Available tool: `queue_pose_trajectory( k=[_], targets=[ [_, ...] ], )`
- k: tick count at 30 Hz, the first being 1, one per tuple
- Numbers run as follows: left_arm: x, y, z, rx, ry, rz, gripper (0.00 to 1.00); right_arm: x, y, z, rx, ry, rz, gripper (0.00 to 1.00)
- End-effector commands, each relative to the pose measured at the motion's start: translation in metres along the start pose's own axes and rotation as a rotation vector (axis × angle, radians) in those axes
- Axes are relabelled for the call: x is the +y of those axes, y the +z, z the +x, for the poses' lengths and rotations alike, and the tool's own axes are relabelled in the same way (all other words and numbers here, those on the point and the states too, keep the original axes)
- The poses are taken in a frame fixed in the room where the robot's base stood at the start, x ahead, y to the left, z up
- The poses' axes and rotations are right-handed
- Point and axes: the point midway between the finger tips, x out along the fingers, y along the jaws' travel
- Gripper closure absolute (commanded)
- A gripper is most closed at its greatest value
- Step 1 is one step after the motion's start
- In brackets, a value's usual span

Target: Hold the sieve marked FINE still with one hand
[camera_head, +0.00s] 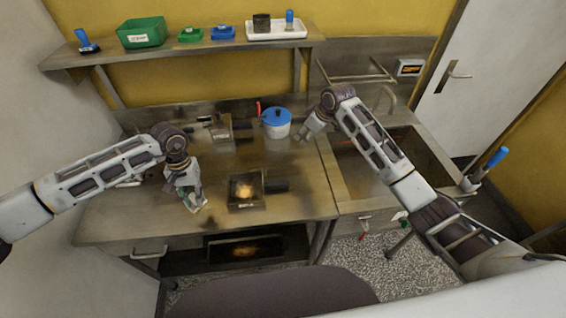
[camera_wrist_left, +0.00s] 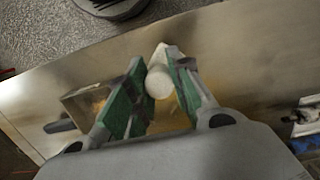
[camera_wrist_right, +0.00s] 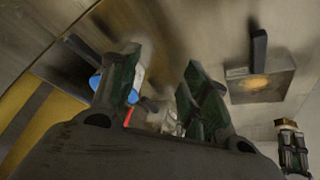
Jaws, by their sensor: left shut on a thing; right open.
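A square dark-framed sieve with a black handle (camera_head: 246,190) lies on the steel worktop near its front edge. It also shows in the right wrist view (camera_wrist_right: 260,86) and beside the jaws in the left wrist view (camera_wrist_left: 88,102). I cannot read any FINE mark on it. A second handled square piece (camera_head: 221,128) stands farther back, partly unclear. My left gripper (camera_head: 194,200) is shut on a white cylinder (camera_wrist_left: 160,78), left of the front sieve and apart from it. My right gripper (camera_head: 306,134) is open and empty, beside the blue-lidded pot (camera_head: 277,122).
The sink (camera_head: 385,165) lies to the right of the worktop. A shelf (camera_head: 190,48) above holds green and blue bins and a white tray (camera_head: 276,33). A red upright item (camera_head: 258,108) stands near the pot. Bare worktop lies between the front sieve and the pot.

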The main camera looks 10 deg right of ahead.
Motion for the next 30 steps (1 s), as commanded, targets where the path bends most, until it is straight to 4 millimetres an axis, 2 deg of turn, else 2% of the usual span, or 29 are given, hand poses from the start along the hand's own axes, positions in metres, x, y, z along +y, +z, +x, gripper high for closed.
queue_pose_trajectory(
  k=[6, 18, 24, 30],
  targets=[
    [0.0, 0.0, 0.0, 0.0, 0.0, 0.0, 0.97, -0.053, -0.008, 0.005, -0.108, -0.075, -0.228, 0.54],
    [0.0, 0.0, 0.001, 0.0, 0.0, 0.0, 0.97, -0.131, 0.001, 0.005, -0.313, -0.205, -0.624, 0.54],
    [0.0, 0.0, 0.001, 0.0, 0.0, 0.0, 0.97, -0.148, 0.008, 0.003, -0.379, -0.243, -0.738, 0.54],
    [0.0, 0.0, 0.001, 0.0, 0.0, 0.0, 0.97, -0.153, 0.01, 0.002, -0.396, -0.254, -0.769, 0.54]
  ],
)
